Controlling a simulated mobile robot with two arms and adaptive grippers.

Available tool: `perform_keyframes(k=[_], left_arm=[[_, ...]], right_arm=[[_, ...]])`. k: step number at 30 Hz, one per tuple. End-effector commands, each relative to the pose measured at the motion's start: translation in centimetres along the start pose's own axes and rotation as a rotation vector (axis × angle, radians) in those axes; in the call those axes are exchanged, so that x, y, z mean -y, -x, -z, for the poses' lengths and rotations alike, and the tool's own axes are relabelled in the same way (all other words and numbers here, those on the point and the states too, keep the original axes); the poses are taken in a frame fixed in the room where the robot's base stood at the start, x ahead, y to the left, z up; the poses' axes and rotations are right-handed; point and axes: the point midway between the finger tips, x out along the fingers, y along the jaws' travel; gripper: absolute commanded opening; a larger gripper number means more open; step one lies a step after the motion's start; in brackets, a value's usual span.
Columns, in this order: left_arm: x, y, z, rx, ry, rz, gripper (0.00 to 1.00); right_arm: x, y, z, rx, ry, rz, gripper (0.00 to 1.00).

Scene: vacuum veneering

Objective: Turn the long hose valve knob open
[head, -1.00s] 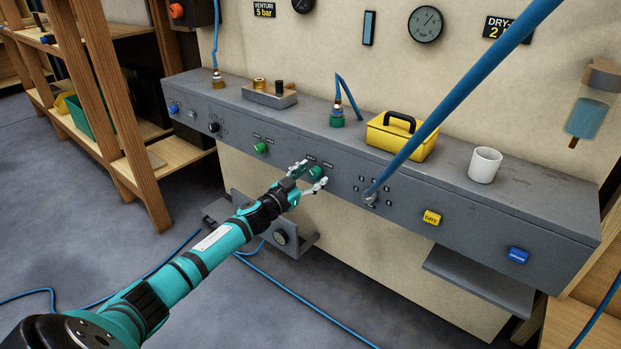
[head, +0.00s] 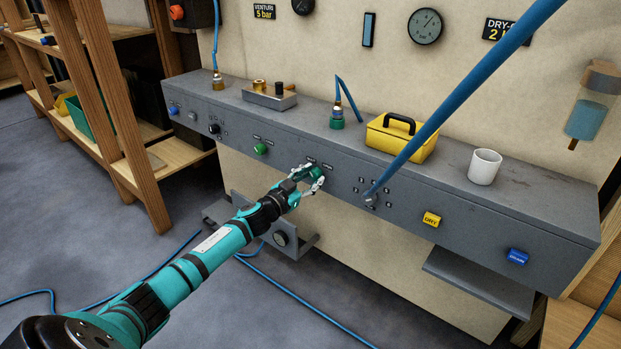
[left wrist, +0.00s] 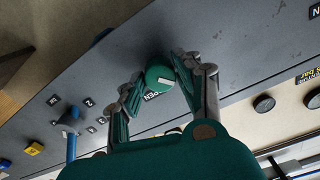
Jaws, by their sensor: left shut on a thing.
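A round green valve knob (head: 316,171) is on the front face of the grey console, right of a second green knob (head: 260,148). My left gripper (head: 307,178) is shut on the right-hand green knob, one finger on each side. In the left wrist view the knob (left wrist: 158,79) sits between the two fingers (left wrist: 156,82) and has a pale mark on its face. A label reading "OPEN" is partly hidden beside it. Small labels above the knob are too small to read in the head view. My right gripper is not in view.
The grey console (head: 480,198) carries a yellow box (head: 388,146), a white mug (head: 484,167) and hose fittings (head: 337,120). A yellow button (head: 432,218) and blue button (head: 517,256) are farther right.

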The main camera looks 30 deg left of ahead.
Motion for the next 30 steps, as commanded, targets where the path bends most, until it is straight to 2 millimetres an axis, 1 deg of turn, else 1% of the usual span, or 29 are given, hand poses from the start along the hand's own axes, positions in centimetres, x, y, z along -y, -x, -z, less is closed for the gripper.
perform_keyframes(k=[8,19,30], left_arm=[[-0.03,0.00,0.07,0.000,-0.191,0.000,0.02],[0.00,0.01,0.00,0.000,-0.544,0.000,0.02],[-0.05,0.01,-0.07,0.000,-0.897,-0.001,0.02]], right_arm=[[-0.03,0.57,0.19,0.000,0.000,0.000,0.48],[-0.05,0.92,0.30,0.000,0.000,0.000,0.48],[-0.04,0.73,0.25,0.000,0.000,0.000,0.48]])
